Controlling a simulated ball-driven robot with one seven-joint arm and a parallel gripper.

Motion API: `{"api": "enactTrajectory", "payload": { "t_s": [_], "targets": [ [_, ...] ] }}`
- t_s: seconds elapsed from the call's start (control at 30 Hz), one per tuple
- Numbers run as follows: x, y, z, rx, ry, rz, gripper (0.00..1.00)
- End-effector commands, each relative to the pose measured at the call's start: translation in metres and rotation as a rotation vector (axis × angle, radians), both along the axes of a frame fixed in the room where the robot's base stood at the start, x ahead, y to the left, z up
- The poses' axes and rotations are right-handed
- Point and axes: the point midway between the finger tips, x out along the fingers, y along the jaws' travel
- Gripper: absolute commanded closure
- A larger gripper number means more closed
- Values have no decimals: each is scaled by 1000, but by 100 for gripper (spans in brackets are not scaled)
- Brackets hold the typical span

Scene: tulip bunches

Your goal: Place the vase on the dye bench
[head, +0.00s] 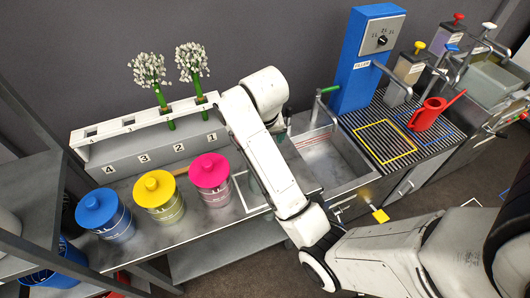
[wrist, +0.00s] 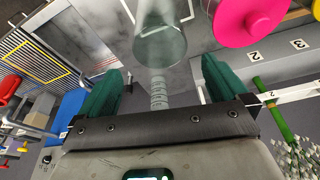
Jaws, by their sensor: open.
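A clear greenish glass vase (wrist: 160,42) shows in the wrist view, with a narrow ridged part (wrist: 158,92) toward my palm. My gripper (wrist: 160,68) is open, its green fingers on either side of the ridged part with gaps visible. In the head view my arm hides most of the gripper, and I cannot make out the vase clearly. The grey dye bench (head: 152,247) carries blue (head: 104,216), yellow (head: 160,196) and pink (head: 210,180) lidded pots. A white outline (head: 240,193) is marked on the bench to the right of the pink pot.
A numbered rack (head: 150,150) behind the pots holds two white-flowered stems. A sink (head: 338,160) lies to the right. Beyond it are a blue filler (head: 366,60), a slatted drainboard with a yellow outline (head: 385,142) and a red watering can (head: 432,112). Shelving (head: 35,190) stands at left.

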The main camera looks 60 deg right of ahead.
Motion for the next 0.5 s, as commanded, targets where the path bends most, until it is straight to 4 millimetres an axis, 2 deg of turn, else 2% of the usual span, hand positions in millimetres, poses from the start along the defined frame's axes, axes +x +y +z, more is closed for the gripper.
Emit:
{"api": "enactTrajectory", "payload": {
  "t_s": [0.13,0.27,0.37,0.5],
  "targets": [
    [2,1,3,2,4,10,0],
    [-14,21,-19,5,30,83,0],
    [-41,47,-47,11,62,191,0],
    [-90,87,-83,20,108,371,0]
  ]
}}
